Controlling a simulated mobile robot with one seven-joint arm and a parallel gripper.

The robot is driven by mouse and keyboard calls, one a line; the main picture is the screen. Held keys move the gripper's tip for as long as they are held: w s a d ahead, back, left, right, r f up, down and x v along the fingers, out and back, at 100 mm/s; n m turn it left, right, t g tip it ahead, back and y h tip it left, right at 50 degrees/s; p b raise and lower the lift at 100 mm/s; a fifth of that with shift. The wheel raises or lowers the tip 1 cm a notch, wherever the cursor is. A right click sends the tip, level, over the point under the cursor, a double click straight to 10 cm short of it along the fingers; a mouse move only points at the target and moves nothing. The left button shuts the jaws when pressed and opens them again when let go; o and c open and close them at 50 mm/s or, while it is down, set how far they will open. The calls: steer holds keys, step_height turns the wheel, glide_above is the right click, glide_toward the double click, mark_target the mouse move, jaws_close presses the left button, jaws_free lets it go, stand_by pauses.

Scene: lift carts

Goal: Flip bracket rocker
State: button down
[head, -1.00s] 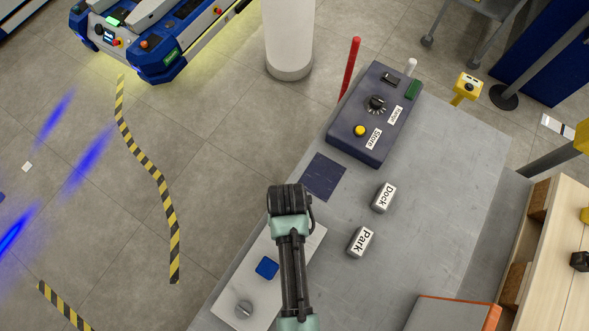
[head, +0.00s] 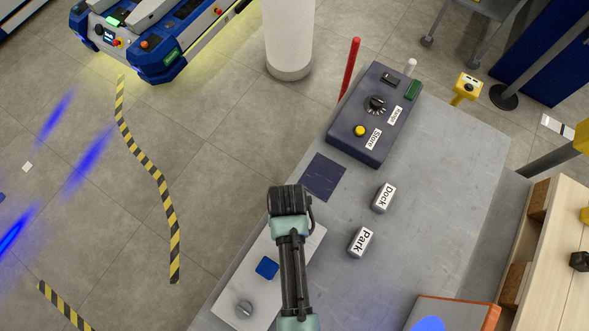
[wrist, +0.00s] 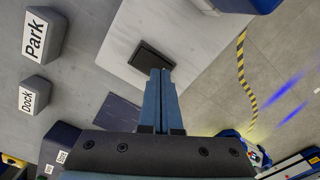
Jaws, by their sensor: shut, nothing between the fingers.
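A black rectangular rocker (wrist: 152,58) sits on a pale plate (wrist: 120,45) in the wrist view. My gripper (wrist: 160,75) is shut and empty, its blue fingertips in front of the rocker's near edge and overlapping it in the picture. I cannot tell whether they touch it.
A dark control box (head: 360,140) with a dial and yellow button stands behind. Blocks marked Dock (head: 383,197) and Park (head: 360,242) stand on the grey table (head: 450,170) to the right. A dark square (head: 323,177) lies near its left edge.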

step_height(320, 180, up, 6)
steer(key=p, duration=0.6)
steer(key=shift+r, duration=0.15)
stand_by(0.4)
